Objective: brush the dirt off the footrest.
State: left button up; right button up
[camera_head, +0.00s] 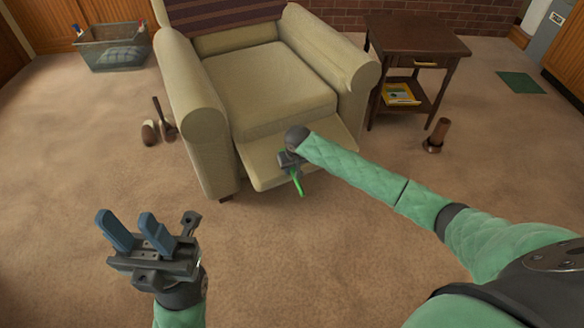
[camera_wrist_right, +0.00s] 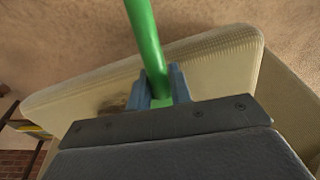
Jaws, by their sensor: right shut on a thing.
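The cream footrest (camera_head: 258,164) extends from the front of the armchair (camera_head: 268,82). It also fills much of the right wrist view (camera_wrist_right: 215,62). My right gripper (camera_head: 293,168) is over the footrest, shut on a green handle (camera_head: 298,185). The handle also shows in the right wrist view (camera_wrist_right: 147,45) between the blue fingers (camera_wrist_right: 160,92), and its far end is out of that view. A brownish patch (camera_wrist_right: 114,104) shows on the footrest beside the fingers; the gripper partly hides the surface. My left gripper (camera_head: 127,218) is open and empty, above the carpet at lower left.
A dark side table (camera_head: 418,45) with a yellow item on its shelf stands right of the armchair. A brown cylindrical object (camera_head: 437,135) is on the carpet. Brown items (camera_head: 165,120) lie left of the chair, and a grey bin (camera_head: 113,50) stands behind. The front carpet is clear.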

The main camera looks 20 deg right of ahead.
aim_at(310, 165)
jog(key=shift+w+d+r+p, duration=0.15)
jog(key=shift+d+p, duration=0.8)
jog(key=shift+p, duration=0.1)
jog(key=shift+w+d+p, duration=0.15)
jog(key=shift+d+p, duration=0.5)
jog(key=shift+d, duration=0.2)
jog(key=shift+w+d+p, duration=0.1)
jog(key=shift+d+p, duration=0.55)
jog(key=shift+d, duration=0.2)
jog(key=shift+w+d+f+p, duration=0.1)
jog(key=shift+d+f+p, duration=0.25)
jog(key=shift+d, duration=0.4)
jog(key=shift+w+d+r+p, duration=0.1)
jog(key=shift+d+r+p, duration=0.05)
jog(key=shift+d+p, duration=0.5)
jog(key=shift+w+d+p, duration=0.15)
jog(key=shift+d+p, duration=0.3)
jog(key=shift+d, duration=0.6)
